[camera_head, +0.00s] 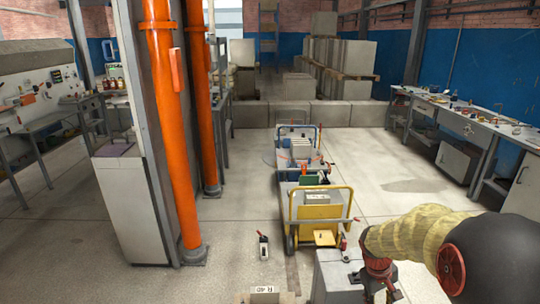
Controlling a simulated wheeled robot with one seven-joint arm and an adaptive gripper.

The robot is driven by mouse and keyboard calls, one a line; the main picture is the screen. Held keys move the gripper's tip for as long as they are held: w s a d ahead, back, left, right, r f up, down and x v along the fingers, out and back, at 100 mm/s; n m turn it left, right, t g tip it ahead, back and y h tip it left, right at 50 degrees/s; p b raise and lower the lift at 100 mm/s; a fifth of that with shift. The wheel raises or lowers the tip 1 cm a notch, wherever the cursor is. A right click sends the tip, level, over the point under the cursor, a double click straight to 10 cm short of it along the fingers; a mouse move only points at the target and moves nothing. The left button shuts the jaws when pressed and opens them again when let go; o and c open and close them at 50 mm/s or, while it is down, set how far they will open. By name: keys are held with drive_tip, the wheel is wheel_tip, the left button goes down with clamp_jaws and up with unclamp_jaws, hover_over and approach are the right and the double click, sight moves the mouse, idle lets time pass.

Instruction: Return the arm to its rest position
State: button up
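Orange pipes (170,130) and a grey cabinet (133,205) stand left. A yellow cart (319,208) stands in the middle. Workbenches (470,122) line the right wall. Open floor (225,235) lies left of the cart.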

drive_tip(key=s+a+r+m+t+y, duration=0.1)
drive_tip(key=s+a+r+t, duration=0.1)
drive_tip(key=s+a+r, duration=0.2)
drive_tip(key=s+a+r+m+t+y, duration=0.1)
drive_tip(key=s+a+r, duration=0.4)
drive_tip(key=s+r, duration=0.4)
drive_tip(key=s+a+r+m+t+y, duration=0.1)
drive_tip(key=s+a+r, duration=0.4)
drive_tip(key=s, duration=0.5)
wheel_tip(320, 180, up, 2)
drive_tip(key=shift+r+t, duration=0.25)
drive_tip(key=shift+t, duration=0.55)
